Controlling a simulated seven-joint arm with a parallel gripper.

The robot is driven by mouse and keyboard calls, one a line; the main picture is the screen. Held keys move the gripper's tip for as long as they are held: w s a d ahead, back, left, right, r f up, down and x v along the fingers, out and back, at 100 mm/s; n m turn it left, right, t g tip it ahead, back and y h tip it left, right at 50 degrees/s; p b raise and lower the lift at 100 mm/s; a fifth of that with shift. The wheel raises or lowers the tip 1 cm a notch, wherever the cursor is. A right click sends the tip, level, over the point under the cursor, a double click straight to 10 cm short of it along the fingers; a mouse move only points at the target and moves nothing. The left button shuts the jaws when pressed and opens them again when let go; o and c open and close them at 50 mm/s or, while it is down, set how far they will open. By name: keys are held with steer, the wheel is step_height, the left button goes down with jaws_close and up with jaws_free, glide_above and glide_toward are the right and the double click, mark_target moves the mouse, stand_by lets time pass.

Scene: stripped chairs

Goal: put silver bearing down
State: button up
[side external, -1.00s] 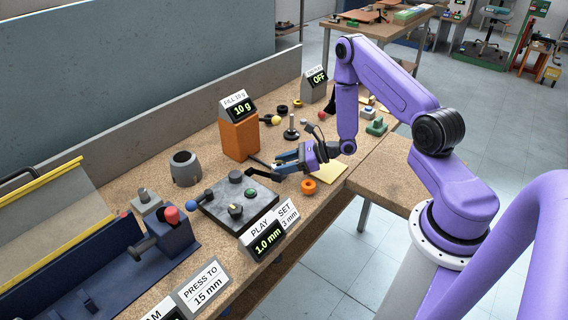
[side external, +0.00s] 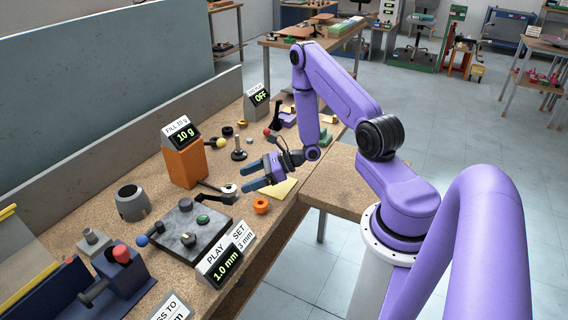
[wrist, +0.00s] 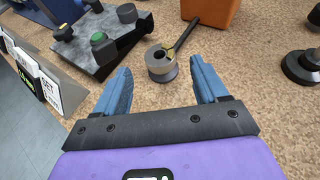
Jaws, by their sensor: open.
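The silver bearing (wrist: 161,64), a short grey ring with a dark hole, stands on the speckled bench top in the wrist view. It lies just beyond and between the fingertips of my gripper (wrist: 161,78), with clear space on both sides. A dark-handled tool with a yellowish end (wrist: 181,40) lies at its far edge; I cannot tell whether they touch. In the side view the bearing (side external: 229,189) shows small and pale, left of my gripper (side external: 244,178). The blue fingers are open and empty, pulled back from the bearing.
A dark plate with knobs (side external: 188,234) lies left of the bearing. An orange block (side external: 184,163) stands behind, and an orange ring (side external: 261,206) lies in front. A black-based post (side external: 239,153) is at the back.

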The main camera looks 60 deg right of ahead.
steer(key=v, duration=1.1)
steer(key=s+a+r+n+g+y, duration=0.2)
steer(key=s+a+r+n+g, duration=0.2)
steer(key=a+n+g, duration=0.4)
steer(key=s+a+r+n+g+y, duration=0.1)
steer(key=s+a+r+n+g, duration=0.35)
steer(key=a+n, duration=0.55)
steer(key=s+a+r+n+h, duration=0.1)
steer(key=s+r+n+h, duration=0.2)
steer(key=n, duration=0.7)
steer(key=s+a+r+n+h, duration=0.1)
steer(key=s+r+n+h, duration=0.1)
steer(key=s+n+h, duration=0.5)
steer(key=n+h, duration=0.1)
steer(key=n, duration=0.2)
steer(key=shift+s+a+r, duration=0.3)
steer(key=shift+a+r, duration=0.05)
steer(key=shift+r, duration=0.05)
steer(key=shift+o, duration=0.4)
steer(key=r+n+t, duration=0.1)
steer(key=a+n+t, duration=0.1)
steer(key=n, duration=0.1)
steer(key=shift+s+r, duration=0.1)
steer(key=shift+r, duration=0.3)
